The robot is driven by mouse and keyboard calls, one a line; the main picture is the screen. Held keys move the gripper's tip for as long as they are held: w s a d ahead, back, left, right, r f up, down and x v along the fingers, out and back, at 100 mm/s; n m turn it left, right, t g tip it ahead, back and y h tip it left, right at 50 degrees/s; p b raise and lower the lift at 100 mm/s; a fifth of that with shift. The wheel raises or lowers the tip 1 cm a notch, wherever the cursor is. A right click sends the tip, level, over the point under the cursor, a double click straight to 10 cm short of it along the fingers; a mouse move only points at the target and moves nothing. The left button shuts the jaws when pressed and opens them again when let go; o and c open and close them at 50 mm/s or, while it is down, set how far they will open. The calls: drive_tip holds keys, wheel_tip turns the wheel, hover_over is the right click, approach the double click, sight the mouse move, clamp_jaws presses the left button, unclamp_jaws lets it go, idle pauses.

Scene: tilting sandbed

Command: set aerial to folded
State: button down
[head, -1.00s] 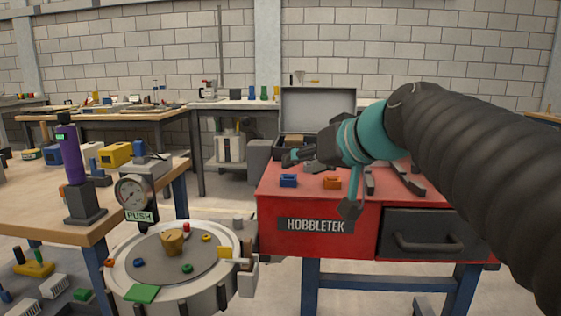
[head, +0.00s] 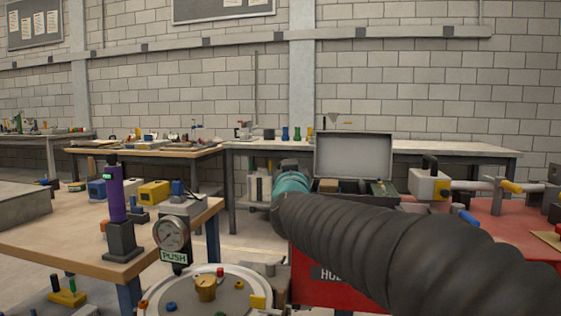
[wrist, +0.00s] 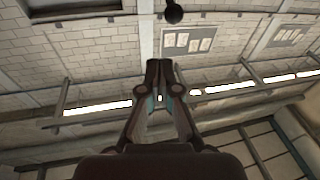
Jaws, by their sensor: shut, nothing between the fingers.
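No part is clearly recognisable as the aerial. A thin upright rod (head: 256,95) rises above the back bench in the head view, and I cannot tell whether it is the aerial. In the wrist view a dark ball on a short stem (wrist: 173,12) shows at the top edge, beyond my fingertips and apart from them; what it belongs to is out of frame. My gripper (wrist: 159,64) is shut and empty in the wrist view. In the head view it is hidden behind my arm.
A red bench (head: 500,222) stands at the right, with an open grey case (head: 353,156) and a white device (head: 429,186). A round turntable (head: 235,300) is in front.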

drive_tip(key=w+a+r+m+t+h+p, duration=0.1)
drive_tip(key=w+a+r+t+h+p, duration=0.2)
drive_tip(key=w, duration=0.6)
drive_tip(key=shift+s+f+g+h+b, duration=0.15)
drive_tip(key=shift+f+b, duration=0.25)
drive_tip(key=shift+f, duration=0.4)
drive_tip(key=shift+s+f+g+h+b, duration=0.15)
drive_tip(key=shift+f+g+b, duration=0.15)
drive_tip(key=shift+f, duration=0.45)
